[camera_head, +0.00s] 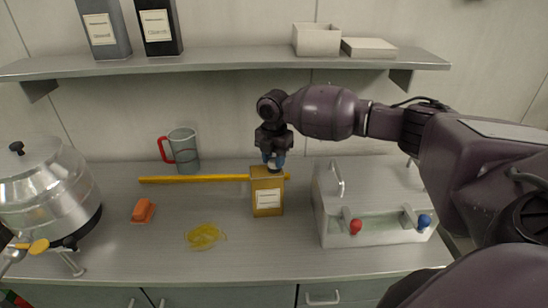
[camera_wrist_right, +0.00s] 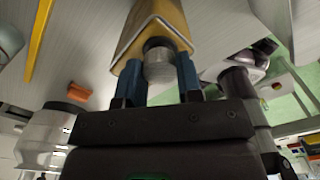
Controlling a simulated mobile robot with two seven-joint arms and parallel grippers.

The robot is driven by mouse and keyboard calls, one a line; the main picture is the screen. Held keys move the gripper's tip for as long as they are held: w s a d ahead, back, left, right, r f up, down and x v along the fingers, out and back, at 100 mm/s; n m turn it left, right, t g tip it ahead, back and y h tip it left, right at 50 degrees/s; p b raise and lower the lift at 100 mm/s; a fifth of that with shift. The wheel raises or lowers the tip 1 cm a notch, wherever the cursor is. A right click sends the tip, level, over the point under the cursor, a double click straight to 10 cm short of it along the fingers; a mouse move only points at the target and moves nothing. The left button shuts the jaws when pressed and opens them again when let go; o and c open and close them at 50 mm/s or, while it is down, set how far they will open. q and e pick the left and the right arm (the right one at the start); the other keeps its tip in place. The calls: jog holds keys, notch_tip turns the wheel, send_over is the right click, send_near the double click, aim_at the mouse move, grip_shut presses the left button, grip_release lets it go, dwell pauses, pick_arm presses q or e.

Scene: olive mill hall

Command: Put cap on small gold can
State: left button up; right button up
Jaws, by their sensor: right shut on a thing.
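The small gold can (camera_head: 267,192) stands upright on the worktop with a pale label on its front. My right gripper (camera_head: 273,161) points down at the can's top from above. It is shut on a grey round cap (camera_wrist_right: 160,68), held between the blue fingertips (camera_wrist_right: 162,72) in the right wrist view. The cap is in line with a dark neck on the gold can (camera_wrist_right: 150,22) and looks to be at or touching it. I cannot tell whether it is seated. In the head view the fingers mostly hide the cap. My left gripper is not in view.
A yellow bar (camera_head: 190,180) lies behind the can. A metal box (camera_head: 375,205) with red and blue knobs is close on the right. A jug (camera_head: 184,150), orange block (camera_head: 143,211), yellow puddle (camera_head: 205,236) and steel vessel (camera_head: 45,190) are left. A shelf (camera_head: 220,64) is above.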

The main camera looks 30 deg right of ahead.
jog(key=shift+f, duration=0.2)
dwell(0.8)
jog(key=o, duration=0.9)
jog(key=shift+c, duration=1.2)
